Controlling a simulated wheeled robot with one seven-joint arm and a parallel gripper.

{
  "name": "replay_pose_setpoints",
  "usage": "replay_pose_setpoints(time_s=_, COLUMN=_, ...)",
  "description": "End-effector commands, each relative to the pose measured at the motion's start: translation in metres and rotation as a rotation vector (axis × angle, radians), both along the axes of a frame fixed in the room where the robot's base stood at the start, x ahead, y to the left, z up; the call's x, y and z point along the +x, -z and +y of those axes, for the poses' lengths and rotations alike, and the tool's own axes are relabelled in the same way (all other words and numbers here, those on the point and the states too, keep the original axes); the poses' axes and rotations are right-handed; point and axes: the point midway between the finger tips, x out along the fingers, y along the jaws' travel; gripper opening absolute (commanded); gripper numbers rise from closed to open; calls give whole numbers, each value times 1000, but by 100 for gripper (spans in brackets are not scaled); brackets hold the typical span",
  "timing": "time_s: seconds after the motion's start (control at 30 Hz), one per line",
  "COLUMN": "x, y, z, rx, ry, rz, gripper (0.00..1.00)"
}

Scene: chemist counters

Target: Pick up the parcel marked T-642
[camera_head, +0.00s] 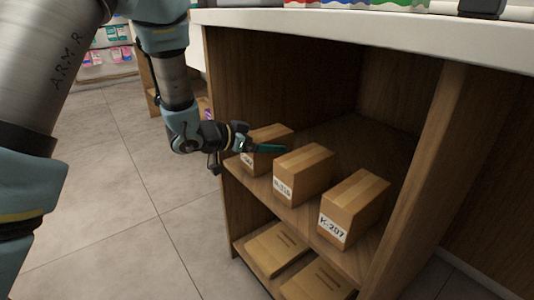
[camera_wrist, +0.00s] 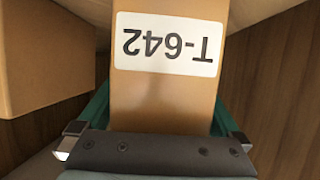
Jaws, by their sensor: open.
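The parcel marked T-642 (camera_wrist: 165,90) is a brown cardboard box with a white label, which reads upside down in the wrist view. In the head view it is the leftmost box (camera_head: 273,133) on the upper shelf, its label partly hidden by my gripper. My gripper (camera_head: 254,146) is at its front. In the wrist view my gripper (camera_wrist: 160,112) is open, with one green finger along each side of the parcel. The fingertips are partly hidden there. I cannot tell whether the fingers touch the box.
A second box (camera_head: 304,173) stands close on the right; it also shows in the wrist view (camera_wrist: 45,62). A box marked K-207 (camera_head: 355,204) stands farther right. Flat boxes (camera_head: 275,250) lie on the lower shelf. The white counter top (camera_head: 370,35) overhangs the shelf.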

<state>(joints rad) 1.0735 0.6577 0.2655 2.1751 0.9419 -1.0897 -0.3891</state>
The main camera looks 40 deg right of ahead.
Motion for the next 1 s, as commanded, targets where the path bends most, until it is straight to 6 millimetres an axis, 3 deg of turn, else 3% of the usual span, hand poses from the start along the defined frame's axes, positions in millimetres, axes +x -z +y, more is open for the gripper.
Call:
replay_pose_setpoints(time_s=0.2, x=0, y=0, z=-1, rx=0, ry=-1, rz=0, gripper=100)
replay_pose_setpoints(time_s=1.0, x=0, y=0, z=0, rx=0, ry=-1, rz=0, gripper=10)
